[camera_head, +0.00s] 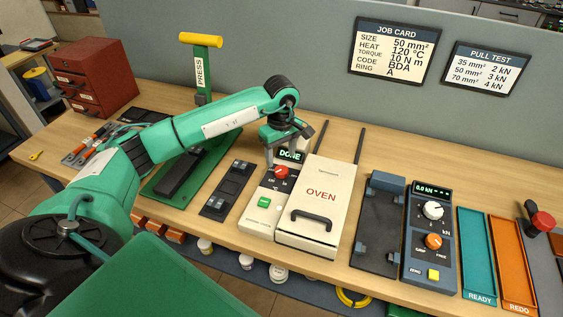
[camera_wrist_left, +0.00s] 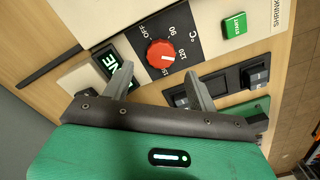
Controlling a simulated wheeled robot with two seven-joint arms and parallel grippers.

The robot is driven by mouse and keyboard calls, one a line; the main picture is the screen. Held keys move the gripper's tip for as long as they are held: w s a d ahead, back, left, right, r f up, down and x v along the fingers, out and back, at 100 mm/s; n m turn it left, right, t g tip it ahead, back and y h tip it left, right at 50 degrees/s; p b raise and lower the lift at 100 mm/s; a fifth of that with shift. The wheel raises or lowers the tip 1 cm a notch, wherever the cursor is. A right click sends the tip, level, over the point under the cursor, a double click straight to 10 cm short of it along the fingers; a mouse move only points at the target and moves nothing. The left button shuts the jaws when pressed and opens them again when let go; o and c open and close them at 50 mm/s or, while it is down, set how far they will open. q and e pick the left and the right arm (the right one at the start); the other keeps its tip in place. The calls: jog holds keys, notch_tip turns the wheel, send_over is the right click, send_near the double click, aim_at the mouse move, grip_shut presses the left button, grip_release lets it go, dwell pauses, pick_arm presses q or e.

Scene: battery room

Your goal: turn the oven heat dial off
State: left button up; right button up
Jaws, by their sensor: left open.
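The red oven heat dial (camera_head: 281,172) is on the control panel left of the white oven (camera_head: 322,195). In the left wrist view the dial (camera_wrist_left: 161,53) sits on a dark plate marked OFF, 90, 120 and a partly hidden mark. My left gripper (camera_head: 286,146) is above the back of the control panel, close to the dial. In the wrist view its two fingers (camera_wrist_left: 158,70) are apart, on either side of the dial's near edge, with nothing held. Contact with the dial cannot be told. My right gripper is not seen.
A display (camera_head: 291,156) reading DONE is behind the dial, and a green button (camera_head: 264,202) is in front. The green press (camera_head: 201,70) stands left, partly behind my arm. A dark-blue tester (camera_head: 429,235) with knobs is right of the oven.

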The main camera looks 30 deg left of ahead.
aim_at(281, 168)
pick_arm(q)
notch_tip(281, 168, down, 4)
jog(key=shift+s+r+p, duration=0.1)
jog(key=shift+p, duration=0.3)
jog(key=shift+f, duration=0.55)
jog(key=c, duration=1)
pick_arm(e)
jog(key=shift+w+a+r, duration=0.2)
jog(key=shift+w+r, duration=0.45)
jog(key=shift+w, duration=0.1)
